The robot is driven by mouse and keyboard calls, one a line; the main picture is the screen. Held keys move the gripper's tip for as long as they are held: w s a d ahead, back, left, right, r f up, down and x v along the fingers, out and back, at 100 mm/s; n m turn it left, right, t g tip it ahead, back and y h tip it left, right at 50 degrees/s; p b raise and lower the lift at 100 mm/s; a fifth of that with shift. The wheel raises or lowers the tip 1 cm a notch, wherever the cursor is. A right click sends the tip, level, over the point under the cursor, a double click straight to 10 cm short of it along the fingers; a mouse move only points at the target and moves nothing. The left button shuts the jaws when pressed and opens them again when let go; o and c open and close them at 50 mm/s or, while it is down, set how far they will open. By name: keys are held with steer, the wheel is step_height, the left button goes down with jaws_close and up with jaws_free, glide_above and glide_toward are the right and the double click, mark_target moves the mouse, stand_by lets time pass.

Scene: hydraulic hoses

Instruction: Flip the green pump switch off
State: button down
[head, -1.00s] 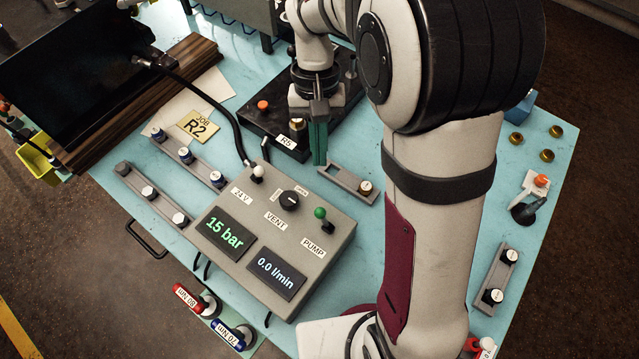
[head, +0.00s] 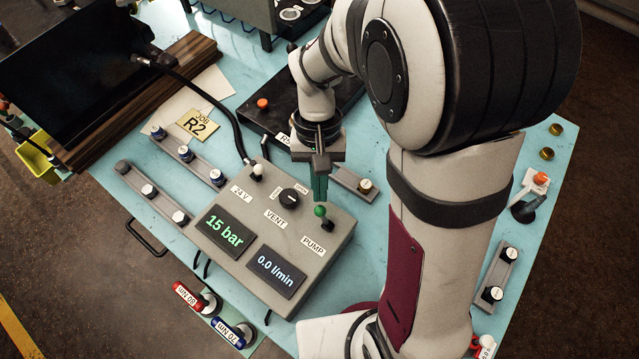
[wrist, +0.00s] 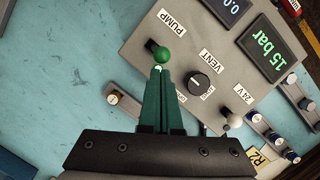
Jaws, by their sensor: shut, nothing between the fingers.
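The green pump switch (head: 320,212) is a small lever with a green ball tip, near the right edge of the grey control box (head: 222,262), by the PUMP label. In the wrist view the green ball (wrist: 162,54) sits just past my fingertips. My gripper (head: 320,200) has green fingers, shut together and empty, pointing down right behind the switch. It also shows in the wrist view (wrist: 159,72), its tips at or very near the lever; I cannot tell whether they touch.
The box also carries a black VENT knob (head: 289,198), a white-tipped 24V switch (head: 257,171) and displays reading 15 bar (head: 225,232) and 0.0 l/min (head: 275,270). A holder rail (head: 352,183) lies behind the box. Bare blue table shows in the wrist view (wrist: 60,50).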

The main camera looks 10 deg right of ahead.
steer(key=shift+s+d+r+t+y, duration=0.25)
steer(key=shift+s+d+t+y, duration=0.1)
steer(key=shift+t+y, duration=0.15)
steer(key=shift+s+d+r, duration=0.1)
steer(key=shift+s+d, duration=0.2)
steer(key=shift+s, duration=0.05)
stand_by(0.3)
steer(key=shift+s+d+r, duration=0.1)
steer(key=shift+s+d, duration=0.1)
steer(key=shift+d, duration=0.05)
steer(key=shift+s+d, duration=0.7)
steer(key=shift+s, duration=0.05)
steer(key=shift+a, duration=0.1)
steer(key=shift+w+a+f, duration=0.4)
steer(key=shift+w, duration=0.15)
